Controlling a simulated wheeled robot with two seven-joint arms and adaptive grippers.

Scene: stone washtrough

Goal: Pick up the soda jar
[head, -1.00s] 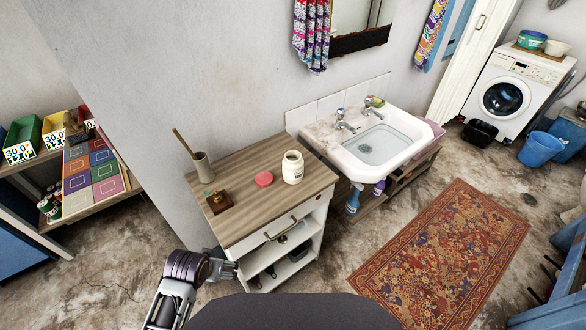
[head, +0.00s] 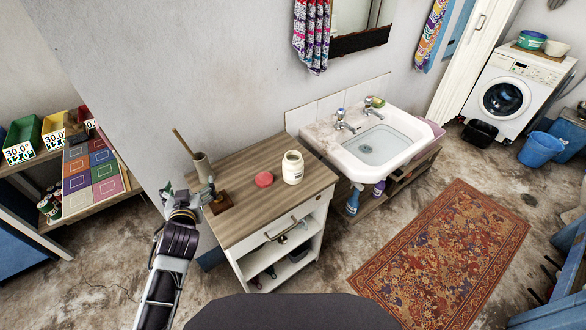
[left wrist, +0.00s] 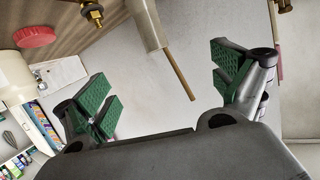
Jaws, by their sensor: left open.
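The soda jar looks to be the cream-white open jar (head: 293,167), standing upright on the wooden top of the cabinet (head: 255,215), near its right back edge. In the left wrist view a cream rounded body, apparently the same jar (left wrist: 12,82), is cut off by the left edge. My left gripper (head: 189,190) is at the cabinet's left edge, well left of the jar. Its green-padded fingers (left wrist: 163,85) are spread apart with nothing gripped between them. My right gripper is not in view.
A red disc (head: 264,179) lies left of the jar. A holder with a wooden stick (head: 201,163) and a small brass-topped block (head: 220,203) stand close to my left gripper. A sink (head: 378,145) is right of the cabinet. The front right of the top is clear.

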